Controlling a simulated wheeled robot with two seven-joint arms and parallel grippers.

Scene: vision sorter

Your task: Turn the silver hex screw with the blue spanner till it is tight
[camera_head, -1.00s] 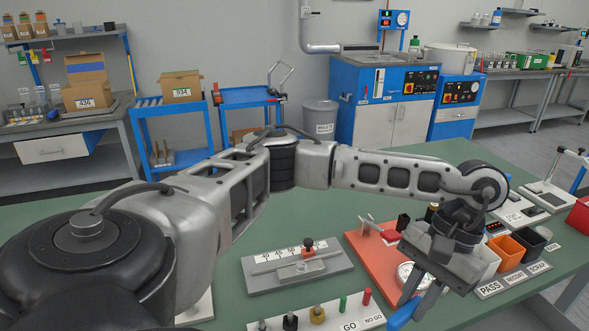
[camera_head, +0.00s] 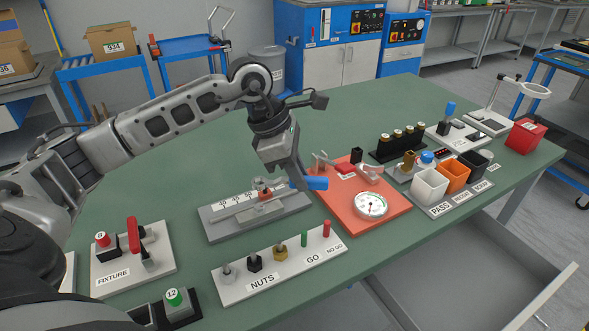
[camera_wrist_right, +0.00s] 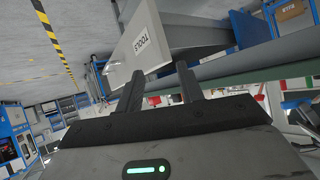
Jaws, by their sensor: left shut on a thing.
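My left gripper (camera_head: 297,180) is shut on a blue bar-like thing (camera_head: 316,183), which looks like the blue spanner. It sits between the grey scale fixture (camera_head: 258,217) and the orange-red gauge plate (camera_head: 345,215). The spanner's far end is hidden by the gripper. I cannot tell whether it touches anything. A silver hex piece (camera_head: 227,275) stands upright at the left end of the nuts board (camera_head: 240,290); I cannot tell if it is the screw. In the right wrist view, my right gripper (camera_wrist_right: 160,78) is open, with nothing seen between its fingers.
A drawer (camera_head: 480,285) stands pulled out at the table's front right; its label reads TOOLS in the right wrist view (camera_wrist_right: 138,52). White, orange and black bins (camera_head: 430,186) stand at the right. A fixture board (camera_head: 132,262) is at the left.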

